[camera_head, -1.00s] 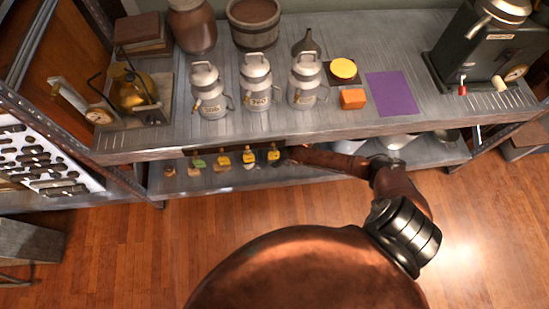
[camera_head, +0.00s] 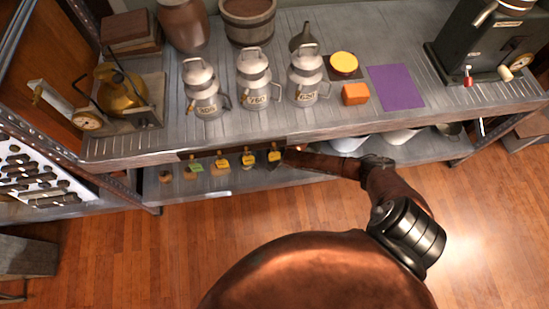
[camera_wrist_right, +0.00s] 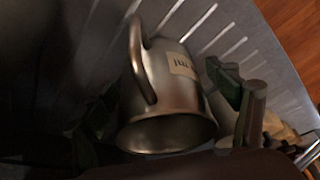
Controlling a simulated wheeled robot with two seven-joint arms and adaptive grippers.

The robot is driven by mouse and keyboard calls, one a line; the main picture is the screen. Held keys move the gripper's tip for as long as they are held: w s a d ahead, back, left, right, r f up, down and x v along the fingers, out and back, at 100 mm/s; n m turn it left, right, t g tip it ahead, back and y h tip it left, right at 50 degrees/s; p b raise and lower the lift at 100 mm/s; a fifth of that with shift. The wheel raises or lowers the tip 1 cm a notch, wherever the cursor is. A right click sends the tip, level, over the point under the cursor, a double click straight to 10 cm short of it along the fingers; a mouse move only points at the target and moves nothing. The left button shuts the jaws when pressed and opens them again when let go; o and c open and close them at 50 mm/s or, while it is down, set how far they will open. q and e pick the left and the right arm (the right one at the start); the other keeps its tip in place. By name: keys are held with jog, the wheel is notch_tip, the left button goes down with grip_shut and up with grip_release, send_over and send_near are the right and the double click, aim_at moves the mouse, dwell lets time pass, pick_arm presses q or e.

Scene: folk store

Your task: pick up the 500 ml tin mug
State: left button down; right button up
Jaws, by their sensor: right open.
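A grey metal mug (camera_wrist_right: 165,90) with a loop handle and a pale label fills the middle of the right wrist view. Only "ml" can be read on the label, so I cannot tell its volume. Its round mouth faces the lower part of the view. My right gripper (camera_wrist_right: 172,112) is open, with one dark green finger on each side of the mug; I cannot tell whether they touch it. In the head view my right arm reaches under the upper shelf, which hides the gripper and the mug. My left gripper is not in view.
The upper shelf (camera_head: 345,128) overhangs my right arm. Several small yellow-tagged items (camera_head: 248,158) line the lower shelf.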

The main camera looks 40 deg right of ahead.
jog(key=shift+c, duration=0.7)
jog(key=c, duration=1.3)
